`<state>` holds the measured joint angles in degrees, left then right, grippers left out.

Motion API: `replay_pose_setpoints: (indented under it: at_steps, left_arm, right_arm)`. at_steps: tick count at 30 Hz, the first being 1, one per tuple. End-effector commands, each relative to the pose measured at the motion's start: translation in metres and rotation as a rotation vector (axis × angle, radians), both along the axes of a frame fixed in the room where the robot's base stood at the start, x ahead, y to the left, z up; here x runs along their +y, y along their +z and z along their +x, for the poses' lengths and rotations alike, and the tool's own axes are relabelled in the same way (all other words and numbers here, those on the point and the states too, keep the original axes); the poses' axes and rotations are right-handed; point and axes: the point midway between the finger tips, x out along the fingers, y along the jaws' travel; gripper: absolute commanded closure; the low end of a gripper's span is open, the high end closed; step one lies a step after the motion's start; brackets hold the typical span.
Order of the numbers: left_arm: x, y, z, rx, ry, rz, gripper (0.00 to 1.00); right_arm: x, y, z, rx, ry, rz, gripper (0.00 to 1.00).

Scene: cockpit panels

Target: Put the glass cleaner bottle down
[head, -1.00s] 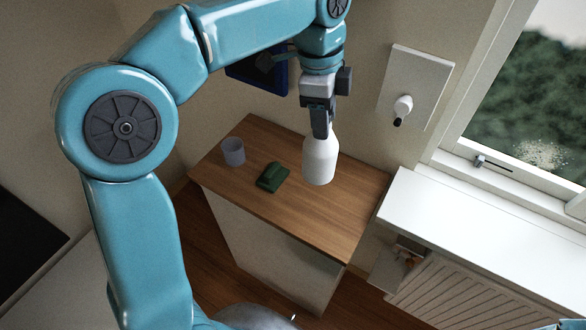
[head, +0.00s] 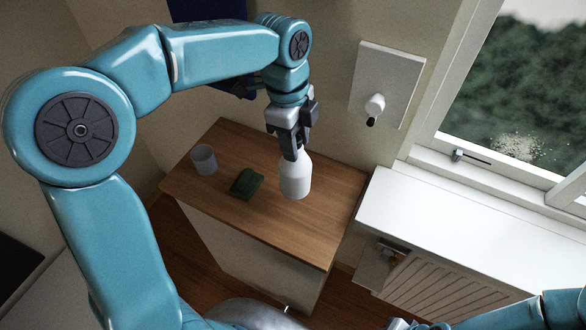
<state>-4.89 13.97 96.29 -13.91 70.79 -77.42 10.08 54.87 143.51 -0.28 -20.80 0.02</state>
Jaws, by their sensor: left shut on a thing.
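The white glass cleaner bottle (head: 296,178) is upright over the wooden cabinet top (head: 270,222), toward its right part. My left gripper (head: 291,152) comes down from above and is shut on the bottle's neck. The gripper hides the top of the bottle. I cannot tell whether the bottle's base touches the wood. My right arm (head: 500,318) shows only in part at the lower right edge; its gripper cannot be made out.
A dark green object (head: 246,184) and a grey cup (head: 204,160) stand on the cabinet to the left of the bottle. A wall plate with a knob (head: 375,104) is behind. A white window sill (head: 440,215) and a radiator (head: 425,293) are on the right. The cabinet's front is clear.

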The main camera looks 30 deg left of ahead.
Motion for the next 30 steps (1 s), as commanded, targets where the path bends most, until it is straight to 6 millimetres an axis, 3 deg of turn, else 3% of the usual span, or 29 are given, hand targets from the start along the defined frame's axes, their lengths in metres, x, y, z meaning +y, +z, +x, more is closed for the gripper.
replay_pose_setpoints:
  at_steps: [4,16,29,30]
  left_arm:
    - [0.000,-0.035,0.000,0.003,0.001,0.000,1.00]
    - [0.000,-0.088,0.003,0.003,0.001,0.001,1.00]
    - [0.000,-0.100,0.004,-0.001,0.001,0.000,1.00]
    - [0.000,-0.100,0.004,0.000,0.001,0.000,0.52]
  right_arm:
    - [0.000,0.001,0.000,0.000,0.000,0.000,1.00]
    - [0.000,0.004,0.000,0.000,0.000,0.000,1.00]
    - [0.000,0.001,0.000,0.000,0.000,0.000,1.00]
    - [0.000,0.002,0.000,0.000,0.000,0.000,1.00]
